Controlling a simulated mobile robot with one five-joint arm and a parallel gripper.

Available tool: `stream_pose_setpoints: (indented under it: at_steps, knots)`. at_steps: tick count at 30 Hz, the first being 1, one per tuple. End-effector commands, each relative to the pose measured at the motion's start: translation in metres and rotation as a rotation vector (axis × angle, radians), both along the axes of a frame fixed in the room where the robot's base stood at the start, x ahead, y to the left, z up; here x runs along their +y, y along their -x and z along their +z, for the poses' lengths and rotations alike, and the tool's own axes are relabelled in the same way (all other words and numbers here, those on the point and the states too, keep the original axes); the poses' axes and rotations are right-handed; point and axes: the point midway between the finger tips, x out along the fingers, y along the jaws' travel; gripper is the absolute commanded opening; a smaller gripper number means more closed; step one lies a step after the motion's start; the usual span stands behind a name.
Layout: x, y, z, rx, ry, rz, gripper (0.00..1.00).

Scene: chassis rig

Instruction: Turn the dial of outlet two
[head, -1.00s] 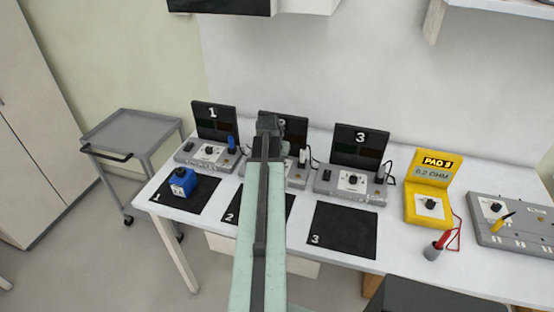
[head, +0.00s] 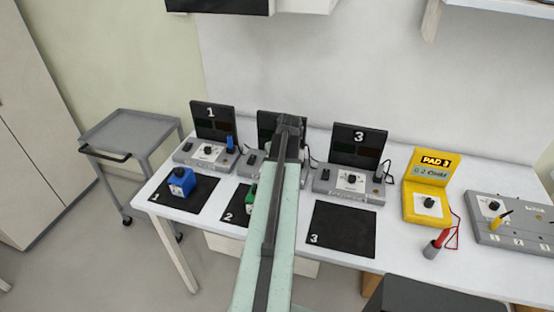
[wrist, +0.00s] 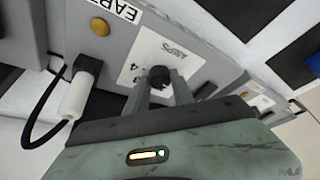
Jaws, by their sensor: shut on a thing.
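Outlet two is the middle grey unit; its black screen (head: 266,125) and left base edge (head: 250,163) show beside my arm, which hides the rest in the head view. In the wrist view, its black dial (wrist: 160,76) sits on a white plate (wrist: 165,50) marked AMPS. My gripper (wrist: 161,88) is shut on the dial, one finger on each side. The dial's pointer direction cannot be told. A white plug (wrist: 75,95) with a black cord is at the left of the wrist view, near a label reading EART.
Outlet one (head: 205,153) and outlet three (head: 350,180) flank it. A blue device (head: 180,182) stands on mat 1, and a green one (head: 251,197) on mat 2, partly hidden. Mat 3 (head: 342,230) is bare. A yellow meter (head: 428,205) and grey panel (head: 515,222) are at right.

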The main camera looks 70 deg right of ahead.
Motion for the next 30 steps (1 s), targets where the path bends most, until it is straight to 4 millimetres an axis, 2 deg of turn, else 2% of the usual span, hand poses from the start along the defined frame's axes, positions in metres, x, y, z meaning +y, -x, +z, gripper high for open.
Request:
stream_pose_setpoints:
  at_steps: [18, 19, 21, 30]
  knots:
    - [-0.0005, -0.0029, 0.0007, -0.006, 0.001, 0.038, 0.0]
    - [-0.0007, -0.003, 0.0008, -0.006, 0.002, 0.038, 0.37]
    - [-0.0007, -0.0027, 0.0007, -0.005, 0.002, 0.038, 0.5]
    - [-0.0005, -0.0015, 0.0013, -0.003, 0.001, 0.037, 0.5]
